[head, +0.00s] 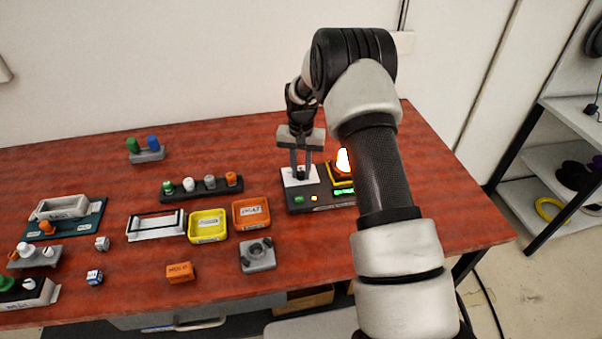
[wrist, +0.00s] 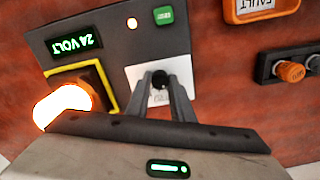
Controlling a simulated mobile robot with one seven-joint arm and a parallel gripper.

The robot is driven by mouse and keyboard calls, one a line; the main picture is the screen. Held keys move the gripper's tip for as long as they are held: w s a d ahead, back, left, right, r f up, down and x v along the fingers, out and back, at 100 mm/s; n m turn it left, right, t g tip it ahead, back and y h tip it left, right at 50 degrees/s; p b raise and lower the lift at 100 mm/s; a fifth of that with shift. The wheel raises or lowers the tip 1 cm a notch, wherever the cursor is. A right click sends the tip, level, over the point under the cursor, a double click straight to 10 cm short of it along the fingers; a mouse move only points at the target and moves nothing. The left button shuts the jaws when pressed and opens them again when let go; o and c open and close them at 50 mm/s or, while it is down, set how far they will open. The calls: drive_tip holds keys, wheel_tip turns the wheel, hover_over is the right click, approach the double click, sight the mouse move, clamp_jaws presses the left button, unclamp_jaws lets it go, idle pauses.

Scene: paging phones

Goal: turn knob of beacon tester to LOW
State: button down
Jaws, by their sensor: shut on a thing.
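The beacon tester (head: 322,196) is a dark grey box at the back right of the table. In the wrist view its panel (wrist: 108,35) carries a green "24 VOLT" display (wrist: 76,45), a lit beacon (wrist: 62,105) in a yellow-edged square, an amber light and a green button (wrist: 163,15). My gripper (head: 301,174) points down over the white plate of the tester, and its fingers (wrist: 162,82) are shut on the black knob (wrist: 158,79). The plate's lettering is partly hidden by the fingers, so the knob's setting cannot be read.
Left of the tester stand a rack of several small pegs (head: 202,187), a yellow tray (head: 207,226) and an orange tray (head: 251,212). A grey socket block (head: 258,254) and an orange block (head: 180,272) lie nearer the front. The beacon (head: 343,161) stands close right of my gripper.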

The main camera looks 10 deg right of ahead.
sight(301, 173)
drive_tip(key=shift+m+b, duration=0.4)
drive_tip(key=shift+m, duration=0.5)
drive_tip(key=c, duration=1.5)
unclamp_jaws()
drive_tip(key=shift+c, duration=0.2)
wheel_tip(301, 173, up, 18)
drive_tip(key=shift+f, duration=0.25)
drive_tip(key=shift+r, duration=0.1)
